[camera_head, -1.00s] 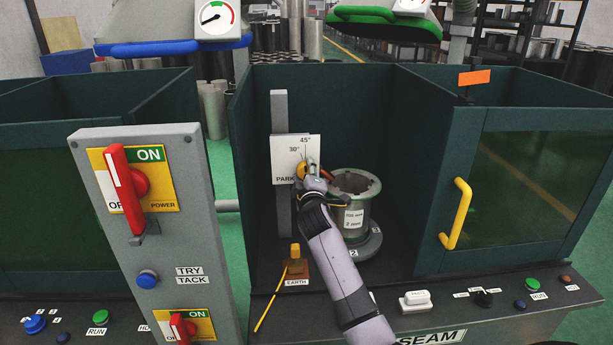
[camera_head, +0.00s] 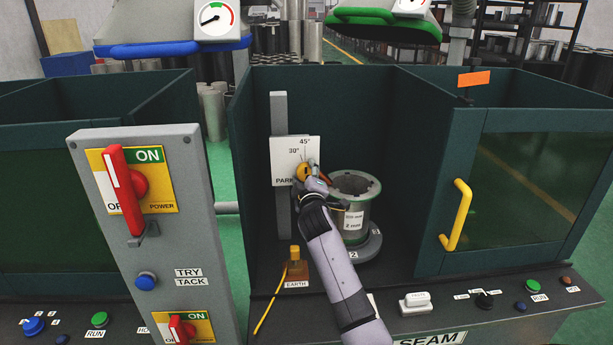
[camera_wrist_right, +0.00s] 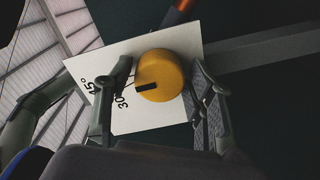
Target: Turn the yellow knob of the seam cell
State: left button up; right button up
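The seam cell's yellow knob (camera_head: 303,172) sits on a white dial plate (camera_head: 291,148) marked PARK, 30° and 45°, on a grey post. My right gripper (camera_head: 313,174) is at the knob and partly covers it in the head view. In the right wrist view the round knob (camera_wrist_right: 160,76) lies between the two fingers of my right gripper (camera_wrist_right: 163,82), one on each side. The fingers are apart, with narrow gaps to the knob showing; firm contact cannot be seen. The knob's black mark points toward the 30° side. My left gripper is out of view.
A flanged cylinder (camera_head: 353,204) stands on a round base just right of my right gripper. Dark green cell walls (camera_head: 350,95) enclose the area. A brown EARTH block (camera_head: 295,268) with a yellow cable is below. A grey power panel (camera_head: 150,240) stands at left.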

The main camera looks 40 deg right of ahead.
jog(key=shift+o, duration=0.9)
jog(key=v, duration=1.2)
jog(key=shift+f, duration=0.1)
